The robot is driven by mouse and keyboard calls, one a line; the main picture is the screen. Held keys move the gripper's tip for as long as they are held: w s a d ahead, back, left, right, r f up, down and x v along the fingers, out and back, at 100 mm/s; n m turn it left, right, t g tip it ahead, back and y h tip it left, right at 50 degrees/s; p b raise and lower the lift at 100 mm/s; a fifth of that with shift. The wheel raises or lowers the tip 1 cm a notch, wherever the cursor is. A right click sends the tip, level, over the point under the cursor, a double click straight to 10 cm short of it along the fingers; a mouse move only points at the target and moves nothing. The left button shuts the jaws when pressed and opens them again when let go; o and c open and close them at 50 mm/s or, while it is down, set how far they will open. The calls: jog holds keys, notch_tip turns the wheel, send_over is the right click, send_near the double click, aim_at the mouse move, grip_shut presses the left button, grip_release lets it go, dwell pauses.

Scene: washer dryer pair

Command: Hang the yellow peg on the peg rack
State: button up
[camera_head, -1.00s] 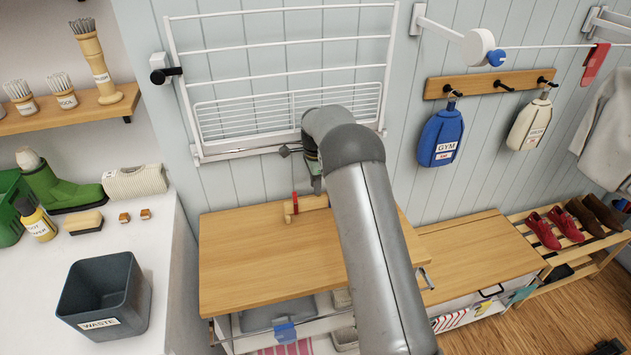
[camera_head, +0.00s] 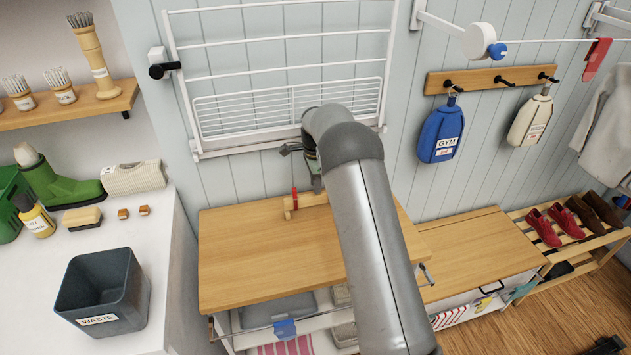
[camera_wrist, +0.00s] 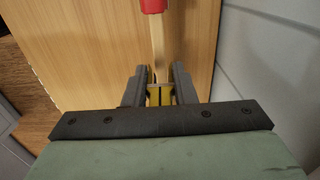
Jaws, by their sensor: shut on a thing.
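The peg rack (camera_head: 308,200) is a small wooden bar near the wall edge of the wooden worktop; it also shows in the wrist view (camera_wrist: 162,50). A red peg (camera_head: 294,199) is on the rack, and its red end (camera_wrist: 153,5) shows at the top of the wrist view. My gripper (camera_wrist: 157,75) is shut on the yellow peg (camera_wrist: 158,96), of which a small part shows between the fingers. The fingers are close to the near end of the rack bar; I cannot tell whether the peg touches it. In the head view my arm hides the fingers and the yellow peg.
The wooden worktop (camera_head: 260,260) is clear around the rack. A white wire drying rack (camera_head: 285,60) hangs on the wall above it. A grey waste bin (camera_head: 105,290) stands on the white counter at left. A lower wooden top (camera_head: 475,250) lies to the right.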

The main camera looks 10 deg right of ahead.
jog(key=shift+f+b, duration=1.2)
jog(key=shift+f, duration=1)
jog(key=o, duration=1)
jog(key=shift+o, duration=0.2)
jog(key=shift+r, duration=0.15)
